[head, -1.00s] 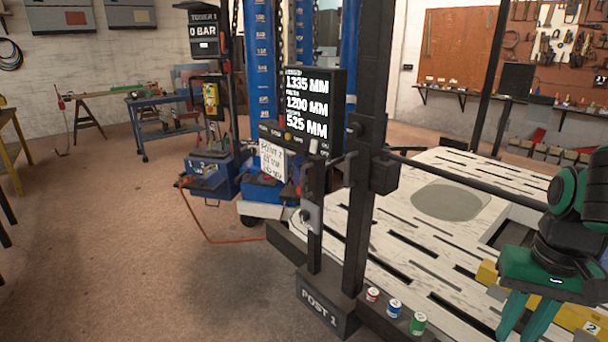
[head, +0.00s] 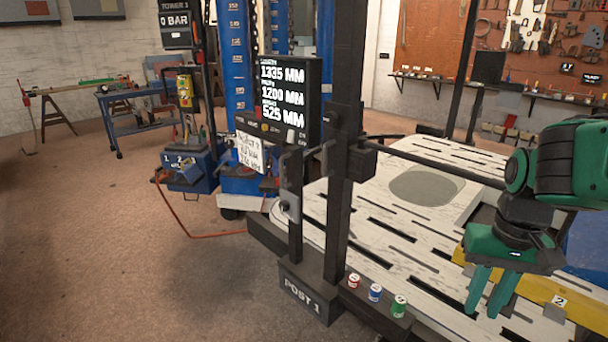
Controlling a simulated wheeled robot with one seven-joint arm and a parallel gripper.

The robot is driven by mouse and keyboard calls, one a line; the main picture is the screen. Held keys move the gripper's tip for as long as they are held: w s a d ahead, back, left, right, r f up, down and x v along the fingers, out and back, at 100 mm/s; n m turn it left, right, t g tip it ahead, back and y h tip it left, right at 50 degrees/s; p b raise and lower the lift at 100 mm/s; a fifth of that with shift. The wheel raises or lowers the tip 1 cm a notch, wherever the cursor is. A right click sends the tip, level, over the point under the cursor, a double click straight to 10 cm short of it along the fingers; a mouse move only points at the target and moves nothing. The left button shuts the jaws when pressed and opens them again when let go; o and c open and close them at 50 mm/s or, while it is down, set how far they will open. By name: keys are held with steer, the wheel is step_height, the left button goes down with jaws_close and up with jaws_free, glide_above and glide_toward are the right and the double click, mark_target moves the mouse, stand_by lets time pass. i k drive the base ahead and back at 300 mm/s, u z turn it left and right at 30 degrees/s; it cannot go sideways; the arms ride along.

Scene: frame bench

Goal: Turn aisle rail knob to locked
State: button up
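Post 1 (head: 337,230) stands upright at the front corner of the slotted white bench, with a dark rail (head: 440,166) running right from it. A short dark upright (head: 295,235) beside it carries a grey plate with a small dark knob (head: 285,207). A black block (head: 362,160) sits where the rail meets the post. I cannot tell for certain which fitting is the aisle rail knob, nor read its setting. My green gripper (head: 487,308) points down at the right, above the bench and well apart from the post. Its fingers are apart with nothing seen between them.
Red, blue and green cans (head: 375,293) stand in a row on the bench's front edge. A display (head: 285,98) stands behind the post. A red hose (head: 185,228) loops on the floor.

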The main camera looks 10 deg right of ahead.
mark_target(284, 206)
steer(key=u, duration=0.05)
steer(key=k, duration=0.45)
steer(key=u, duration=0.75)
steer(key=i, duration=1.05)
steer(key=z, duration=0.45)
steer(key=i, duration=0.65)
steer(key=z, duration=0.5)
